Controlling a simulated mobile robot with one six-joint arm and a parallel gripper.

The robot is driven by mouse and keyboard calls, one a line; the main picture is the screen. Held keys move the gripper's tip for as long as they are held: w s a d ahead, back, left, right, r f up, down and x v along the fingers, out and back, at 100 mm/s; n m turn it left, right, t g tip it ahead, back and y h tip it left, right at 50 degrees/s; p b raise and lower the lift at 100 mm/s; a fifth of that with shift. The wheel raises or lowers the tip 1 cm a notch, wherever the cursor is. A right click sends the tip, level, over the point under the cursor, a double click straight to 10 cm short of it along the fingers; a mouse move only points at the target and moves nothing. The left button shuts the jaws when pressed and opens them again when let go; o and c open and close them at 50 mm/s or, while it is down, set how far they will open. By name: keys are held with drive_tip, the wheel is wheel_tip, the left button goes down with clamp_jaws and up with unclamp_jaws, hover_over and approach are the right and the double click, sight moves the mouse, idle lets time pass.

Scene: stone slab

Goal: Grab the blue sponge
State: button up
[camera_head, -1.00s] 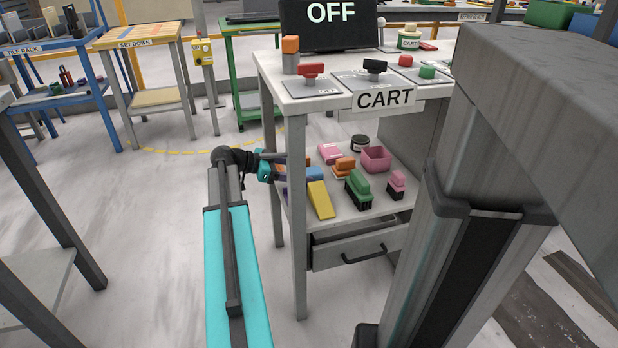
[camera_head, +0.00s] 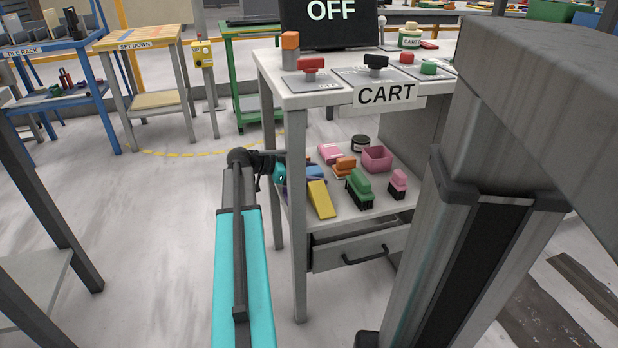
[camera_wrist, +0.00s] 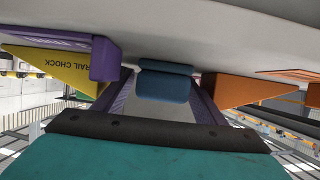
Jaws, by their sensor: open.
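The blue sponge (camera_head: 315,171) lies on the cart's lower shelf, behind the yellow wedge. In the wrist view, the blue sponge (camera_wrist: 163,84) shows in the middle as a dark blue block with rounded edges. My gripper (camera_wrist: 163,76) is open, with one finger on each side of the sponge. I cannot tell whether either finger touches it. In the head view, my gripper (camera_head: 287,172) reaches in at the left end of the shelf, and the cart's leg hides part of it.
A yellow rail chock (camera_head: 321,199), a purple block (camera_wrist: 105,58) and an orange wedge (camera_wrist: 235,90) lie close around the sponge. A green brush (camera_head: 359,187) and a pink bin (camera_head: 377,158) stand farther right. The cart's front leg (camera_head: 297,220) is beside my arm.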

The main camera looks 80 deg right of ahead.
sight(313, 170)
drive_tip(key=shift+c, duration=0.5)
drive_tip(key=c, duration=1)
drive_tip(key=shift+r, duration=0.1)
wheel_tip(313, 170, up, 18)
drive_tip(key=p, duration=0.5)
drive_tip(key=shift+p, duration=0.4)
